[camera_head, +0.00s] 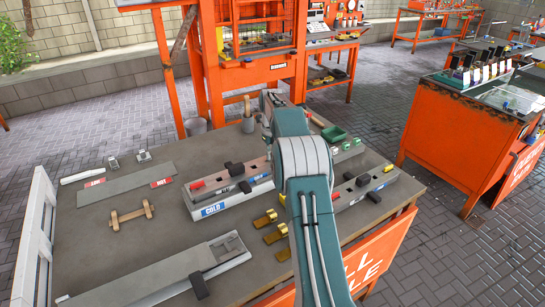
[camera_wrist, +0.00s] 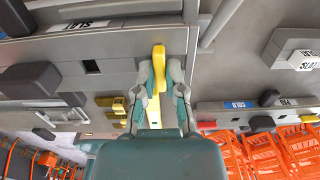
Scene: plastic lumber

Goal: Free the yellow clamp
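In the wrist view, the yellow clamp (camera_wrist: 159,58) is a narrow yellow piece with a rounded end, by a yellow strip on the edge of a grey fixture (camera_wrist: 110,62). My gripper (camera_wrist: 161,76) has its two grey fingers closed in on either side of the clamp, seemingly touching it. The clamp's lower part is hidden between the fingers and my teal gripper body. In the head view, my arm covers the gripper and most of this spot; a small yellow bit (camera_head: 282,198) shows beside the arm.
Brass-coloured blocks (camera_head: 265,218) sit near the arm. A fixture labelled COLD (camera_head: 225,206) stands left of it, and another fixture (camera_head: 362,186) with black knobs stands right. A wooden dumbbell-shaped piece (camera_head: 131,215) and a grey plank (camera_head: 127,184) lie on the table's left.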

